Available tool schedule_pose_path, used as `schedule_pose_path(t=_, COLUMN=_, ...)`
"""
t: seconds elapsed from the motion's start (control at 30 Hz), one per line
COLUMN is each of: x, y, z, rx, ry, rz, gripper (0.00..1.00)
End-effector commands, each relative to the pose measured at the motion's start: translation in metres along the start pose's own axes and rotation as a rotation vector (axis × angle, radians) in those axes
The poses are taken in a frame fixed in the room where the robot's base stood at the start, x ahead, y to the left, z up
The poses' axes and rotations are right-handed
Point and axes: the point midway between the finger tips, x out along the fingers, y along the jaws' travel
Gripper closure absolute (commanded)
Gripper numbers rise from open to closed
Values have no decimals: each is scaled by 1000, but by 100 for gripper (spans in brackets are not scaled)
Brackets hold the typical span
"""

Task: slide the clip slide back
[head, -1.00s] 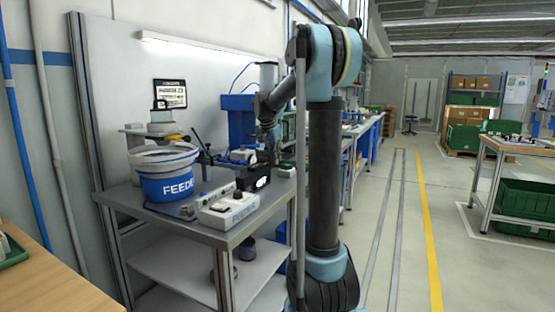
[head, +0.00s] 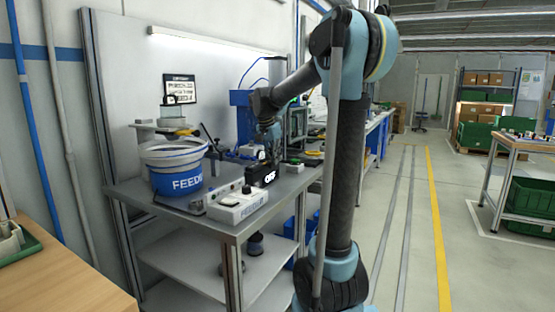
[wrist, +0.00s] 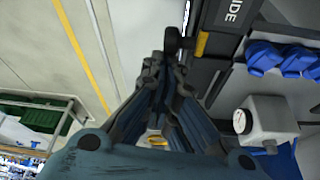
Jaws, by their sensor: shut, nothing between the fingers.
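The clip slide (wrist: 226,28) shows in the wrist view as a dark rail at the upper right, with white lettering ending in "IDE". A black knob (wrist: 174,38) and a yellow piece (wrist: 201,44) sit at its left side. My gripper (wrist: 156,62) is shut and empty, with its fingertips just below and left of the knob. I cannot tell whether they touch it. In the head view my gripper (head: 270,136) is over the back of the steel bench, small and partly hidden against the machinery, and the slide cannot be made out.
The wrist view shows a pressure gauge (wrist: 240,121) and blue fittings (wrist: 262,57) beside the slide. Open floor (head: 400,230) lies right.

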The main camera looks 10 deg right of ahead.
Motion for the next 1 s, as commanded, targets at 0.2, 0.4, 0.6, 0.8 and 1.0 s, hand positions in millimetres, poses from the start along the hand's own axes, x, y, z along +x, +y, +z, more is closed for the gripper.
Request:
schedule_pose_path(t=0.2, x=0, y=0, z=2, rx=-2, ry=-6, rz=0, gripper=100)
schedule_pose_path(t=0.4, x=3, y=2, z=-10, rx=-1, ry=-5, rz=0, gripper=100)
schedule_pose_path(t=0.6, x=1, y=6, z=-35, rx=0, ry=-4, rz=1, gripper=100)
schedule_pose_path(t=0.8, x=-41, y=5, z=-33, rx=-3, ry=-3, rz=0, gripper=100)
schedule_pose_path(t=1.0, x=-74, y=4, z=-32, rx=-6, ry=-2, rz=-1, gripper=100)
